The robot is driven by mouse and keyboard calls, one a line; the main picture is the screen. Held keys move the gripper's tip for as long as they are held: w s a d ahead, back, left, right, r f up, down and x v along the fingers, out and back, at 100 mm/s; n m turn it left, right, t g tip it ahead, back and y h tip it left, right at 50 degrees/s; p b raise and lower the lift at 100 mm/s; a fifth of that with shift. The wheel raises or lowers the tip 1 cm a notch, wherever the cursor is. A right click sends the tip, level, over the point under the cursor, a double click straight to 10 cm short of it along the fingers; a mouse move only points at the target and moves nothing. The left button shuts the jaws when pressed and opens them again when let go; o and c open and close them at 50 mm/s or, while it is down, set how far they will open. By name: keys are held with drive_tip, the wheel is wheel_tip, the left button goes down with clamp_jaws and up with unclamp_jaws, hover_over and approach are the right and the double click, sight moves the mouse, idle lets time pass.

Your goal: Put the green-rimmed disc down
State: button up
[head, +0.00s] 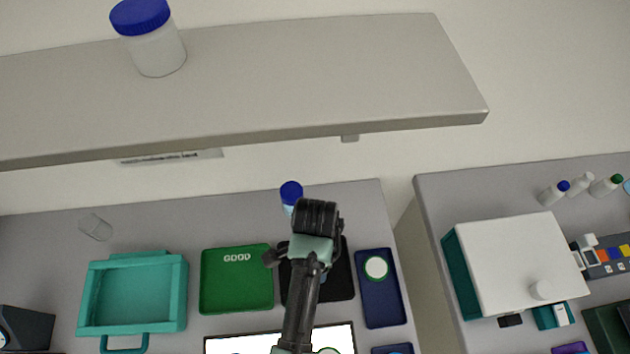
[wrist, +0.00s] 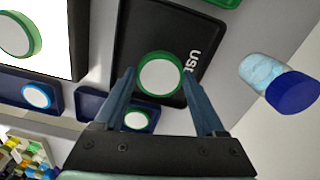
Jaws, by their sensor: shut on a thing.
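My gripper (wrist: 159,74) is shut on a green-rimmed disc (wrist: 160,76) with a white face, its fingers at two opposite sides of the rim. The disc is over the black tray (wrist: 128,45), which has partly covered white lettering; I cannot tell whether it touches the tray. In the head view the black tray (head: 343,285) shows behind my arm, and my arm hides the held disc. Other green-rimmed discs show: one in a dark blue tray (head: 376,268), and one on the white lit panel (wrist: 14,35).
A green tray marked GOOD (head: 237,296) lies left of the black tray. A blue-capped bottle (head: 291,193) stands behind it, close by in the wrist view (wrist: 280,80). A teal bin (head: 182,295) is at left. A shelf (head: 330,75) overhangs the back. A white-topped box (head: 515,260) stands right.

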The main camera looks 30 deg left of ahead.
drive_tip(key=shift+f, duration=2.5)
drive_tip(key=shift+a, duration=0.1)
drive_tip(key=shift+f, duration=0.2)
drive_tip(key=o, duration=1.3)
drive_tip(key=shift+r, duration=0.1)
wheel_tip(320, 180, up, 12)
drive_tip(key=shift+r, duration=0.1)
